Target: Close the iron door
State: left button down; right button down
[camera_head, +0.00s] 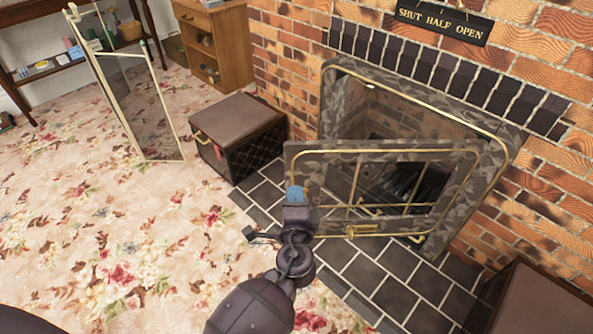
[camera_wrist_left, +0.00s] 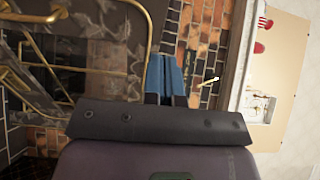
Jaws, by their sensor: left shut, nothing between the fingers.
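The iron door (camera_head: 300,160) is a mottled grey frame with brass trim and glass panes. It stands swung out from the fireplace surround (camera_head: 345,80), with its left edge well clear of the opening. Its brass latch (camera_head: 362,230) is on the lower rail. My left gripper (camera_head: 295,193) is shut and empty, its blue fingertips beside the door's left edge in the head view; I cannot tell whether they touch. In the left wrist view the blue fingers (camera_wrist_left: 165,78) are together, with the door's brass trim (camera_wrist_left: 140,45) just left of them. My right gripper is not in view.
A dark box with a brown lid (camera_head: 237,118) stands left of the hearth. Another brown box (camera_head: 540,305) is at the lower right. A folding screen (camera_head: 140,105) and wooden cabinet (camera_head: 225,45) stand farther back. A sign (camera_head: 443,22) hangs above. Floral carpet is clear at left.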

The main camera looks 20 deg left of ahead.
aim_at(294, 148)
pick_arm(q)
jog(key=b+x, duration=0.1)
jog(key=x, duration=1.2)
jog(key=shift+w+a, duration=0.1)
jog(key=shift+w, duration=0.1)
